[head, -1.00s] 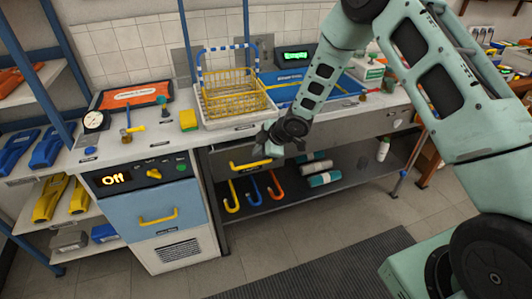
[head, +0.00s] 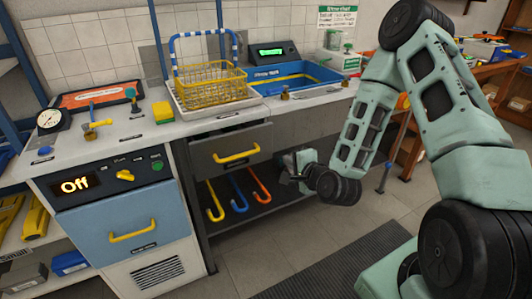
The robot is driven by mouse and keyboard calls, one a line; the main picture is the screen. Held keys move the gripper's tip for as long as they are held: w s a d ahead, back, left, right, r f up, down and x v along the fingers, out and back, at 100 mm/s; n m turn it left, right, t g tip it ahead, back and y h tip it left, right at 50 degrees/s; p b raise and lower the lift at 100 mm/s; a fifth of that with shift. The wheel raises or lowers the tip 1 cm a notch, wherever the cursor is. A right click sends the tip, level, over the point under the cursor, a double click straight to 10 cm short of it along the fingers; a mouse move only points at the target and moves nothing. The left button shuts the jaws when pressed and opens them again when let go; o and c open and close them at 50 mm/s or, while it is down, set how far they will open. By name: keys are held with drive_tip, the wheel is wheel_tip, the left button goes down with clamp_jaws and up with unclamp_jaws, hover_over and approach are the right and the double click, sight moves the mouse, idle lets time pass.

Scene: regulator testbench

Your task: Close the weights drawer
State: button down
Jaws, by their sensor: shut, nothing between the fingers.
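A grey drawer with a yellow bar handle (head: 238,154) sits under the worktop, right of the blue-fronted unit. Its front is now in plain view. Its label is too small to read, and I cannot tell for sure how far it stands out from the bench. My gripper (head: 286,166) is just right of the drawer front and a little lower, pointing left and empty. It is apart from the handle. Its fingers are small and dark in this view, and they are shut.
A blue drawer front (head: 128,226) with a yellow handle is on the unit at left. A yellow wire basket (head: 210,88) and a blue tray (head: 298,78) stand on the worktop. Open floor lies in front.

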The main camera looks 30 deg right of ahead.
drive_tip(key=b+x, duration=0.2)
drive_tip(key=b, duration=0.4)
drive_tip(key=shift+f+b, duration=0.25)
drive_tip(key=shift+b, duration=0.15)
drive_tip(key=shift+w+b, duration=0.1)
drive_tip(key=shift+b, duration=1)
approach(263, 142)
drive_tip(key=w+f, duration=0.2)
drive_tip(key=w, duration=0.1)
drive_tip(key=w+f, duration=0.1)
drive_tip(key=w, duration=0.1)
drive_tip(key=shift+w, duration=0.6)
drive_tip(key=w, duration=0.4)
drive_tip(key=shift+w+d+r, duration=0.1)
drive_tip(key=shift+w, duration=0.25)
